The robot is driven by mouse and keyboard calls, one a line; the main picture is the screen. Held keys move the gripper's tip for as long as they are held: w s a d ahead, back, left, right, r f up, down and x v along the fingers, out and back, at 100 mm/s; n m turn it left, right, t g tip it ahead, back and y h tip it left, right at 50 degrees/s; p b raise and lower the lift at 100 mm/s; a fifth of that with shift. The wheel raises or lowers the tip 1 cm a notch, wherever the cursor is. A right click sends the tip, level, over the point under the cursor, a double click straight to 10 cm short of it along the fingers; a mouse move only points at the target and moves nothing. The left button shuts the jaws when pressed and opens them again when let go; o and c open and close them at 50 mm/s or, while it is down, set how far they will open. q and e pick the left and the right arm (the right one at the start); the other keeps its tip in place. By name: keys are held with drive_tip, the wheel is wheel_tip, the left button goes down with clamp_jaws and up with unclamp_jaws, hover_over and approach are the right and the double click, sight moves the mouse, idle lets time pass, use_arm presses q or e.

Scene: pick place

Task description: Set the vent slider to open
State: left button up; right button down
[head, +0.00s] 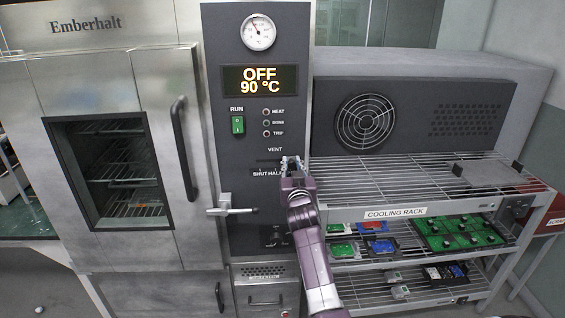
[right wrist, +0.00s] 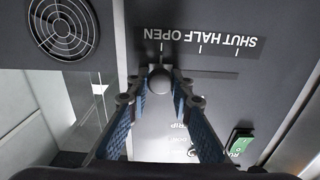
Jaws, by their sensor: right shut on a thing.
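The vent slider's round knob (right wrist: 156,84) shows in the right wrist view, where the picture is upside down. It stands by the tick at the OPEN end of the scale (right wrist: 200,42), at the left there. In the head view, my right gripper (head: 291,163) is at the right end of the vent slot (head: 268,160) and hides the knob and the OPEN label. The labels SHUT and HALF stay readable there. In the right wrist view my right gripper (right wrist: 160,86) is shut on the knob, one finger on each side. My left gripper is not in view.
The control panel has a display (head: 260,80) reading OFF 90 °C and a green run switch (head: 238,125). The oven door (head: 160,75) is shut, and its latch lever (head: 232,211) juts out left of my arm. A cooling rack (head: 395,213) stands at the right.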

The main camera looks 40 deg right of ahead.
drive_tip(key=shift+d+f, duration=0.1)
drive_tip(key=shift+d, duration=0.1)
drive_tip(key=c, duration=2)
unclamp_jaws()
drive_tip(key=shift+o, duration=1.2)
drive_tip(key=shift+s, duration=0.15)
drive_tip(key=shift+d, duration=0.2)
drive_tip(key=shift+a, duration=0.15)
drive_tip(key=shift+s+a, duration=0.1)
drive_tip(key=shift+a, duration=0.1)
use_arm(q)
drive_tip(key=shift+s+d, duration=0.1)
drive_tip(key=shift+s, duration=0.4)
use_arm(e)
drive_tip(key=v, duration=1.1)
drive_tip(key=shift+s+f, duration=0.1)
drive_tip(key=shift+s, duration=0.15)
